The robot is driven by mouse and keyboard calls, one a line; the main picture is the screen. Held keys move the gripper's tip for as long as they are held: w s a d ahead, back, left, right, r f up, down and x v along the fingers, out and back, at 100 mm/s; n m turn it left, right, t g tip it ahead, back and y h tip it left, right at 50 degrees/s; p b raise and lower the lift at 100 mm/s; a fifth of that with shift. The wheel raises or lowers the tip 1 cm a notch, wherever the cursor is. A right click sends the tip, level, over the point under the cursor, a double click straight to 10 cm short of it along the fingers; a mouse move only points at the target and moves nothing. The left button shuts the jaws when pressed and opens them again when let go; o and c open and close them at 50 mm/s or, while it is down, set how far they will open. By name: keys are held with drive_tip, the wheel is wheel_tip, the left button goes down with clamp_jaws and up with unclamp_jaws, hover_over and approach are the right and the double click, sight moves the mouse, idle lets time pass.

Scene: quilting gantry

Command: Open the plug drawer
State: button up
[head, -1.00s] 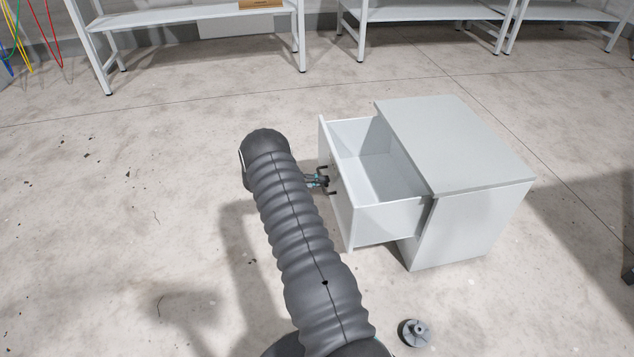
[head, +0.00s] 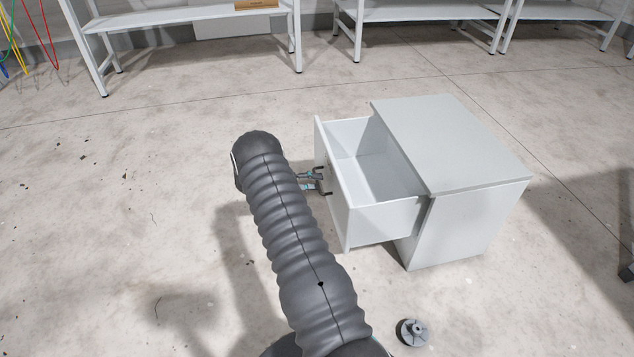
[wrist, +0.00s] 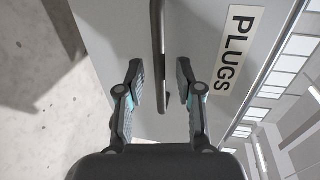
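The plug drawer (head: 350,212) stands pulled well out of the white cabinet (head: 455,140), and its inside looks empty. In the wrist view its front (wrist: 205,30) carries a "PLUGS" label (wrist: 237,50), right of the dark bar handle (wrist: 158,50). My gripper (wrist: 160,75) is open, with one finger on each side of the handle's line and a gap between each finger and the bar. In the head view my gripper (head: 314,181) is at the outer side of the drawer front, by the handle, partly hidden by my arm.
A grey round part (head: 412,332) lies on the floor in front of the cabinet. White benches (head: 190,14) stand along the back. Coloured cables (head: 20,40) hang at the far left. The floor left of my arm is clear.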

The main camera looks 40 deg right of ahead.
drive_tip(key=v, duration=1.1)
